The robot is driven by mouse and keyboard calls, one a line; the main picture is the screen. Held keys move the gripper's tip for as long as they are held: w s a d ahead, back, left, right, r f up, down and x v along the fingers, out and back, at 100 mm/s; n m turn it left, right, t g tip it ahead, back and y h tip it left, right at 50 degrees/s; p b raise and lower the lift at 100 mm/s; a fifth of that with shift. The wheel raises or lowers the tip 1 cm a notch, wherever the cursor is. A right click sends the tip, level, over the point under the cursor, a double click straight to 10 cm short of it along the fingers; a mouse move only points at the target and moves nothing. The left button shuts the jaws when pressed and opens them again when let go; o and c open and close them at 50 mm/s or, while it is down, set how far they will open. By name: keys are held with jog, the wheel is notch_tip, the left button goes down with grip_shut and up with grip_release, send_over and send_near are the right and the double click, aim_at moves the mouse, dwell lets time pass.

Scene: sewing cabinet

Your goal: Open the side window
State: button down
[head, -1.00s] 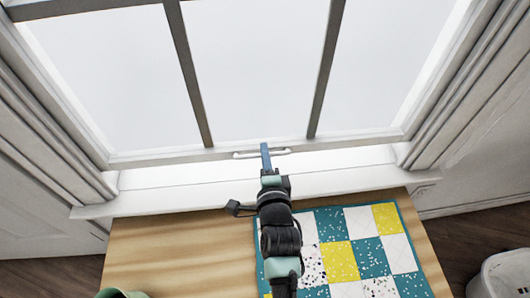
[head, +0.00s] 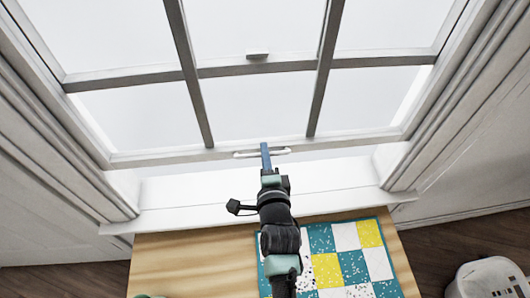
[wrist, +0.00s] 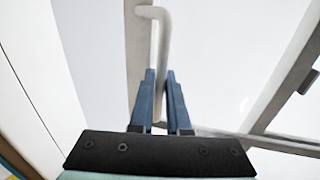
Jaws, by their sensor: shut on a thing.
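The side window (head: 255,105) has a pale sash frame with dark-edged bars and fills the upper part of the head view. A thin white bar handle (head: 245,154) is on its bottom rail, and the handle also shows in the wrist view (wrist: 164,35). My gripper (head: 265,148) has its blue fingers on either side of the handle near its middle and is shut on it. In the wrist view the fingers (wrist: 160,78) straddle the bar. A pale strip shows between the bottom rail and the sill, so the sash appears raised a little.
The white sill (head: 215,190) runs below the window. A wooden table (head: 190,260) with a teal, yellow and white patchwork quilt (head: 345,237) lies under my arm. A white bin (head: 487,280) stands at the lower right.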

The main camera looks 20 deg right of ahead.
jog(key=shift+w+r, duration=0.15)
jog(key=shift+r, duration=0.25)
jog(key=c, duration=1)
grip_release()
jog(key=shift+f, duration=0.1)
jog(key=shift+c, duration=0.2)
jog(key=shift+o, duration=0.8)
jog(key=shift+f, duration=0.2)
jog(key=p+v, duration=0.1)
jog(key=v, duration=1.2)
